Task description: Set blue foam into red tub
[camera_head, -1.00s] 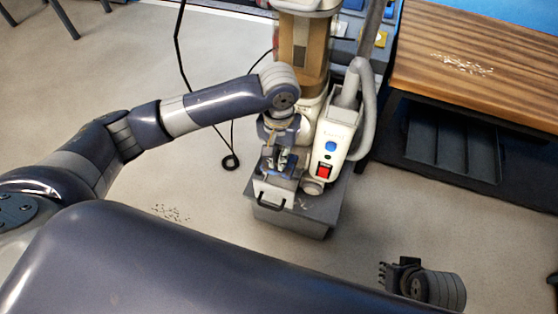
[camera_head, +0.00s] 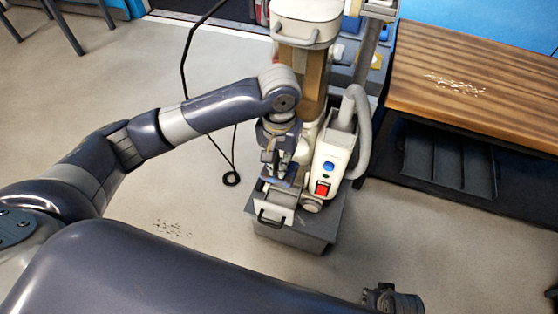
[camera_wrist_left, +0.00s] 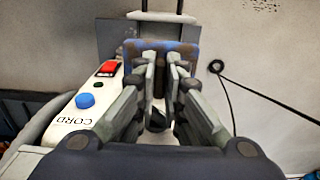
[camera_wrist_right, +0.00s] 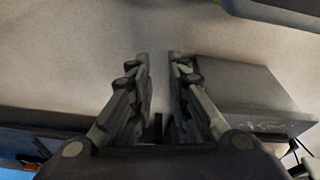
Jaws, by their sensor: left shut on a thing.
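The blue foam (camera_wrist_left: 165,47) is a flat blue piece with brownish edges in the left wrist view. My left gripper (camera_wrist_left: 162,62) is shut on it, with a fingertip on each side. In the head view my left gripper (camera_head: 284,172) holds the foam over the open drawer-like front of the upright machine; whether they touch is unclear. I cannot make out a red tub in any view. My right gripper (camera_wrist_right: 159,58) shows its fingertips apart with only floor between them. It shows partly at the bottom edge of the head view (camera_head: 378,297).
The white machine (camera_head: 328,165) with blue and red buttons stands on a grey base (camera_head: 300,235). A black cord (camera_head: 232,178) lies left of it. A wooden bench (camera_head: 480,75) with bits on top stands at right. Bins (camera_head: 375,55) sit behind.

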